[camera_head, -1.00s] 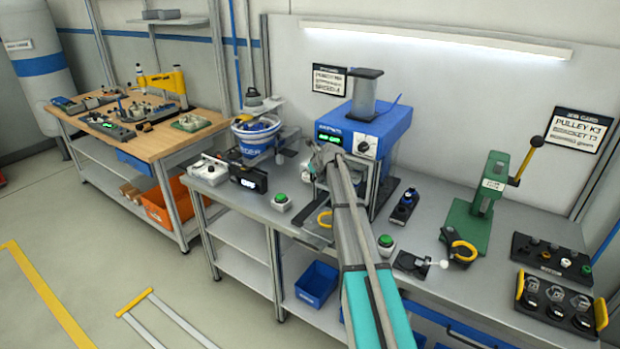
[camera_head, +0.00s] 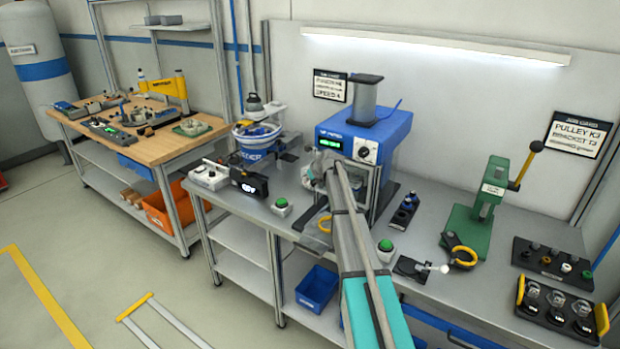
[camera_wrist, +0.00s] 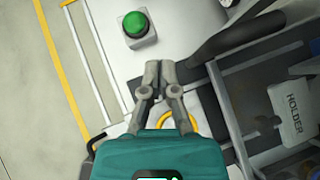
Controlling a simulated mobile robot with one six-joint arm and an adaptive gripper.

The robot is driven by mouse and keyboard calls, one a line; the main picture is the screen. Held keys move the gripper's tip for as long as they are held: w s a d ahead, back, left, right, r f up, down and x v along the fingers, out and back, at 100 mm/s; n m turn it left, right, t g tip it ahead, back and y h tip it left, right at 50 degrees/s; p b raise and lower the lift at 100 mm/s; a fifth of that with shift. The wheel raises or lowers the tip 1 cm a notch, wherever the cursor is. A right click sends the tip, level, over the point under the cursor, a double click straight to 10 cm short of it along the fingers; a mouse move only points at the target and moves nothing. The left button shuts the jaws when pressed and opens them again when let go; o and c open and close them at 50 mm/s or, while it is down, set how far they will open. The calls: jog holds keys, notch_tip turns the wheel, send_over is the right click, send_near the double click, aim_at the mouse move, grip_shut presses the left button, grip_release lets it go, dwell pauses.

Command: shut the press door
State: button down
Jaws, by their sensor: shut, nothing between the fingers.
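The press (camera_head: 365,135) is a blue-topped machine with a green display and a black dial, standing on the grey bench. My arm crosses in front of it and hides much of its opening. A pale, see-through panel (camera_head: 316,240), which looks like the press door standing out from the front, shows low beside my arm. A yellow ring-shaped part (camera_head: 325,223) is next to it. My gripper (camera_head: 316,168) is at the press front, its fingers closed and empty. In the wrist view the fingertips (camera_wrist: 165,70) are together, beside a thick black curved bar (camera_wrist: 235,35); contact cannot be told.
A green button box (camera_head: 282,205) stands left of the press and another green button (camera_head: 386,246) right of it. In the wrist view a HOLDER label (camera_wrist: 292,108) is at the right.

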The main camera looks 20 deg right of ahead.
jog(key=s+a+r+p, duration=0.6)
jog(key=r+p, duration=0.1)
jog(key=shift+s, duration=0.4)
dwell(0.6)
jog(key=s+a+f+n+g+h+b, duration=0.1)
jog(key=s+a+f+n+g, duration=0.2)
jog(key=s+n, duration=0.7)
jog(key=s+a+f+n+g+h+b, duration=0.1)
jog(key=s+a+n, duration=0.4)
jog(key=s+n, duration=0.6)
jog(key=s+a+f+n+g+b, duration=0.1)
jog(key=s+a+f+n+g, duration=0.3)
jog(key=s+n, duration=0.7)
jog(key=s+f, duration=0.1)
jog(key=s, duration=0.6)
jog(key=shift+s+a+g+h+b, duration=0.25)
jog(key=shift+a+g+h+b, duration=0.05)
jog(key=shift+a+h+b, duration=0.1)
